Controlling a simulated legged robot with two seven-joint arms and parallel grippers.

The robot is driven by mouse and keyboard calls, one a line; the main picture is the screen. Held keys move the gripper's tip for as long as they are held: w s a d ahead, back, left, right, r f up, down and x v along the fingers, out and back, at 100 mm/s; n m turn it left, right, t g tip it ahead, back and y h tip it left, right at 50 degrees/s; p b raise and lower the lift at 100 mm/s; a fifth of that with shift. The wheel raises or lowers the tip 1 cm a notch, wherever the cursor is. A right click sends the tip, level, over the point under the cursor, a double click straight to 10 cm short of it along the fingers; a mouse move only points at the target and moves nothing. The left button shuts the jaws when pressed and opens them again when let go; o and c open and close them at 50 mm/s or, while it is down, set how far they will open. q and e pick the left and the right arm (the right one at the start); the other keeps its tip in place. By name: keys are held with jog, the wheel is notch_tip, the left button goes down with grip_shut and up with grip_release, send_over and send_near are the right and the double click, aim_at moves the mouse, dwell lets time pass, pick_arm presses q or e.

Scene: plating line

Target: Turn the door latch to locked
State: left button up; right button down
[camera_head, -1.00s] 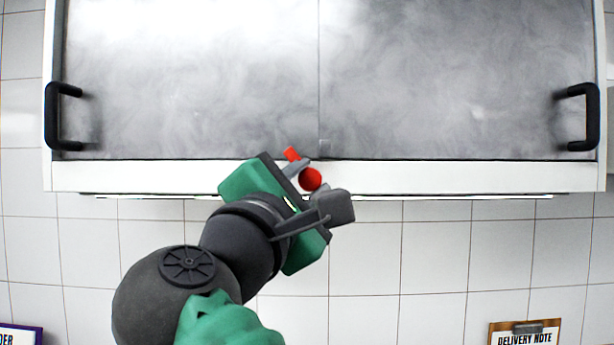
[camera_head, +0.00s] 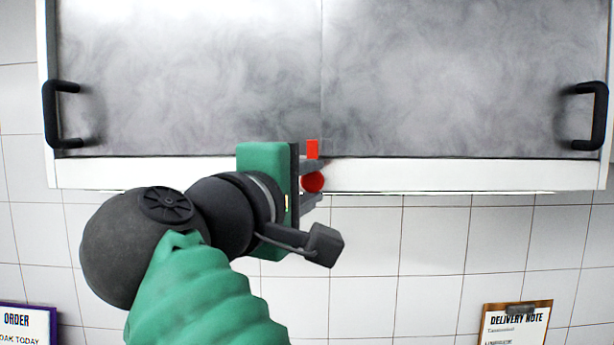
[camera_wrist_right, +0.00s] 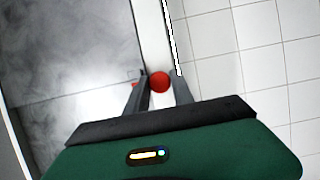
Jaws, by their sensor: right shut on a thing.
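The red latch (camera_head: 312,181) sits on the white lower frame of a wall cabinet, below the seam between its two doors. It shows as a round red knob with a small red tab (camera_head: 312,149) above it, now upright. My right gripper (camera_head: 312,182) is shut on the latch knob, one finger on each side. In the right wrist view the red knob (camera_wrist_right: 159,82) sits between the two fingertips, and a bit of the red tab (camera_wrist_right: 135,84) shows at the left finger. My left gripper is in neither view.
The cabinet has two grey smoky doors (camera_head: 190,80) with black handles at the left (camera_head: 60,115) and right (camera_head: 590,115). White tiled wall lies below. A delivery note clipboard (camera_head: 515,322) and an order sign (camera_head: 25,325) hang at the lower corners.

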jog(key=shift+a+f, duration=0.15)
jog(key=shift+f, duration=0.2)
jog(key=c, duration=1.5)
grip_release()
jog(key=o, duration=0.4)
jog(key=shift+r, duration=0.2)
jog(key=shift+w+d, duration=0.1)
jog(key=shift+d, duration=0.1)
